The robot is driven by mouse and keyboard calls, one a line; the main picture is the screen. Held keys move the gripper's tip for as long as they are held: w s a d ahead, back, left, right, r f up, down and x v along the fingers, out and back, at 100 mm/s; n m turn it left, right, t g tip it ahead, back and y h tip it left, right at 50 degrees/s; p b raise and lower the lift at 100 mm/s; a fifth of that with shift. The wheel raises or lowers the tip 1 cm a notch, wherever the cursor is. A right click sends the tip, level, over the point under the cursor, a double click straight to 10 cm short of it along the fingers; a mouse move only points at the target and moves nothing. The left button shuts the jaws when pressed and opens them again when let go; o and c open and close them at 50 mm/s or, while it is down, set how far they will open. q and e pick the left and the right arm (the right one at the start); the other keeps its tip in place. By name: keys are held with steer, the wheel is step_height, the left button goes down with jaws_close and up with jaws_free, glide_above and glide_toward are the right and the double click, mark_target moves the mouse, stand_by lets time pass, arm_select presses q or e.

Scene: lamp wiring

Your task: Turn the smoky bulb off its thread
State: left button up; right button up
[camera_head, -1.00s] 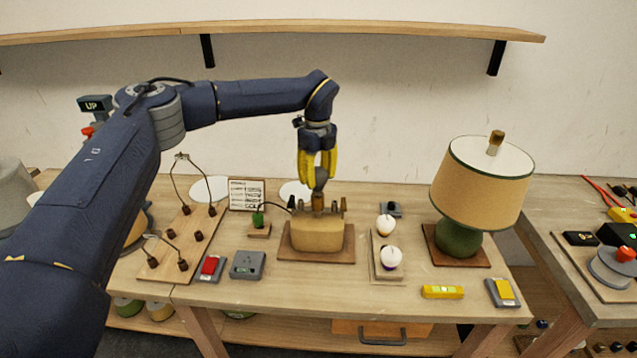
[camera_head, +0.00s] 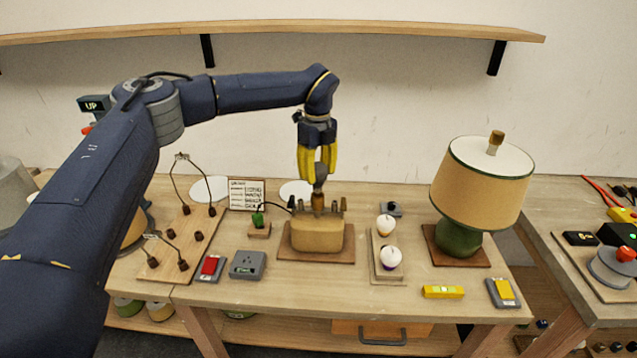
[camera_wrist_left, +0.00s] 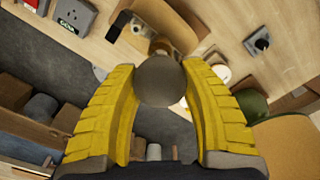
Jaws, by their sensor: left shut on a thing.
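The smoky bulb (camera_head: 319,184) is a dark grey, rounded bulb, upright above the brass socket (camera_head: 318,201) of the squat tan lamp base (camera_head: 317,235). My left gripper (camera_head: 318,174) points straight down, with its yellow fingers shut on the bulb from both sides. The wrist view shows the round grey bulb (camera_wrist_left: 160,80) between the yellow fingers (camera_wrist_left: 163,88), hiding most of the socket below. I cannot tell whether the bulb's thread is still in the socket. My right gripper is not in view.
Two white bulbs (camera_head: 389,258) stand on a wooden tray right of the base. A shaded green lamp (camera_head: 458,238) stands farther right. A wired board (camera_head: 178,245), red switch (camera_head: 210,268) and grey socket box (camera_head: 248,265) lie left. Bare tabletop lies in front.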

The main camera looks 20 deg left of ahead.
mark_target(317, 164)
arm_select(q)
steer(key=shift+r, duration=2)
